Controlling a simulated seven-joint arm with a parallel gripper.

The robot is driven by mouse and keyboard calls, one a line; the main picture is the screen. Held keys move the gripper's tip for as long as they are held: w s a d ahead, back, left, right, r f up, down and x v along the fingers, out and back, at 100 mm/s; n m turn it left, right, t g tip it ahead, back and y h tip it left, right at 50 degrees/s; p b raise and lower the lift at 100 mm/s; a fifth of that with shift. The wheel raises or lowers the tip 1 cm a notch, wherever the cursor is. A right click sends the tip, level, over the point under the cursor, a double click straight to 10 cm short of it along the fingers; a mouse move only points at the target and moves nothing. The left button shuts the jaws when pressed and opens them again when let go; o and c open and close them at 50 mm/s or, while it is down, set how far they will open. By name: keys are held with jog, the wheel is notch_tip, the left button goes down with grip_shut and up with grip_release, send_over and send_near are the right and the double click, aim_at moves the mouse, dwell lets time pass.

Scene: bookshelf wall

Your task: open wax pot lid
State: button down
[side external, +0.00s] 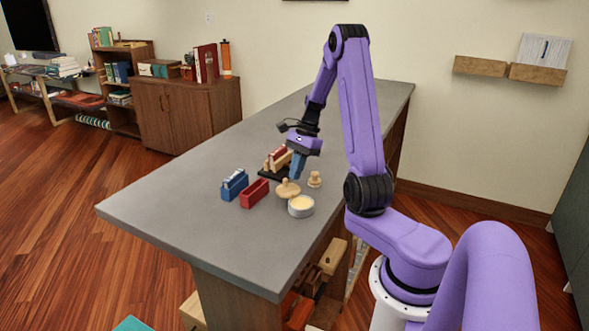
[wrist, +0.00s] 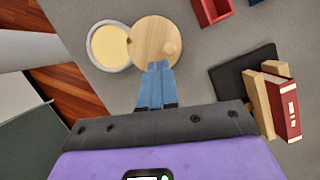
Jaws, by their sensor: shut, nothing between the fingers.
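The wax pot (side external: 300,207) is a short grey round tin with pale yellow wax showing on top. It stands near the counter's right edge, and in the wrist view the pot (wrist: 95,64) is at upper left. The round wooden lid (side external: 284,189), with a small knob, is off to one side of it. In the wrist view the lid (wrist: 150,32) overlaps the pot's right rim; I cannot tell whether they touch. My gripper (side external: 296,176) is shut and empty, pointing down by the lid. In the wrist view its blue fingertips (wrist: 158,65) lie over the lid's near edge.
A small wooden knobbed piece (side external: 315,179) stands right of the lid. A red open box (side external: 254,194) and a blue box (side external: 234,184) stand to the left. A black base (wrist: 230,76) with wooden blocks and a red book (wrist: 284,113) is behind. The counter's front left (side external: 180,210) is clear.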

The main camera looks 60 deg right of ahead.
jog(key=d, duration=0.1)
jog(key=s+d, duration=0.1)
jog(key=d, duration=0.2)
jog(key=shift+s+d+r, duration=0.1)
jog(key=shift+s+r, duration=0.25)
jog(key=shift+r, duration=0.05)
jog(key=v, duration=0.9)
jog(key=n+g, duration=0.2)
jog(key=n, duration=0.5)
send_over(284, 192)
jog(key=s+a+n+h, duration=0.2)
jog(key=a+n, duration=0.6)
jog(key=a, duration=0.4)
jog(key=s+a+f+n+h, duration=0.1)
jog(key=s+a+n, duration=0.5)
jog(key=s+n, duration=0.3)
jog(key=s+a+f+n, duration=0.1)
jog(key=s+a+n, duration=0.4)
jog(key=s+n, duration=0.5)
jog(key=shift+s+a+f+t+h, duration=0.3)
jog(key=shift+s+a+t+h, duration=0.1)
jog(key=shift+s, duration=0.1)
